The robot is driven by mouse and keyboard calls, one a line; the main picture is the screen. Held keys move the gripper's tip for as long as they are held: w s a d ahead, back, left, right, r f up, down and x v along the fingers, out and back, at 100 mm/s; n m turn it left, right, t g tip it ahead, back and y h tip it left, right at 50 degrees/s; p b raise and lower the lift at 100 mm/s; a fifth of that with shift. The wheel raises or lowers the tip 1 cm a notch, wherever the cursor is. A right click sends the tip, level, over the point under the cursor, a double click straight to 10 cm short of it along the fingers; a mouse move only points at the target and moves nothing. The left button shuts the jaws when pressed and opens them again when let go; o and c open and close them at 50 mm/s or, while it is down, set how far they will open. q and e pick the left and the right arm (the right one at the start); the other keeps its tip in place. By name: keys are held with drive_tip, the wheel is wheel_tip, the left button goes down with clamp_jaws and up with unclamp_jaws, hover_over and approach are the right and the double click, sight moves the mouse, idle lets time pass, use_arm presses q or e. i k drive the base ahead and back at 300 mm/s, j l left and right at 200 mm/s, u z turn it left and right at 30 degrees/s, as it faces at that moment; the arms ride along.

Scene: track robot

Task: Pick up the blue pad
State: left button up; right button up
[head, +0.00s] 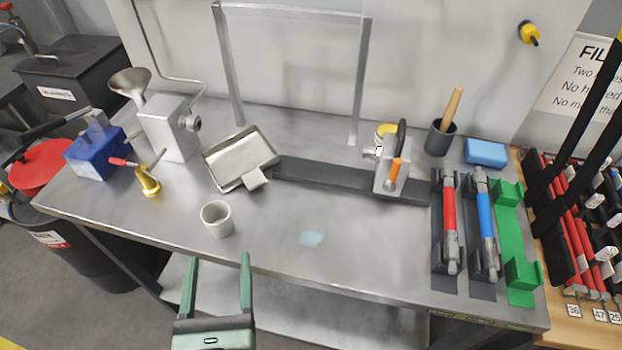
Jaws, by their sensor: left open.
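The blue pad (486,153) is a small light-blue block lying flat at the back right of the steel bench, right of a dark cup with a wooden-handled tool. My left gripper (218,262) is at the bottom, in front of the bench's front edge. Its two green fingers are spread apart with nothing between them. It is far from the pad, which lies up and to the right. My right gripper is not in the head view.
On the bench (330,265) stand a grey cup (217,219), a metal tray (240,158), a blue vise (95,152) and a dark cup (440,137). Red and blue tools (487,215) lie in holders before the pad. The front middle is clear.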

sight(492, 154)
drive_tip(key=z, duration=1.25)
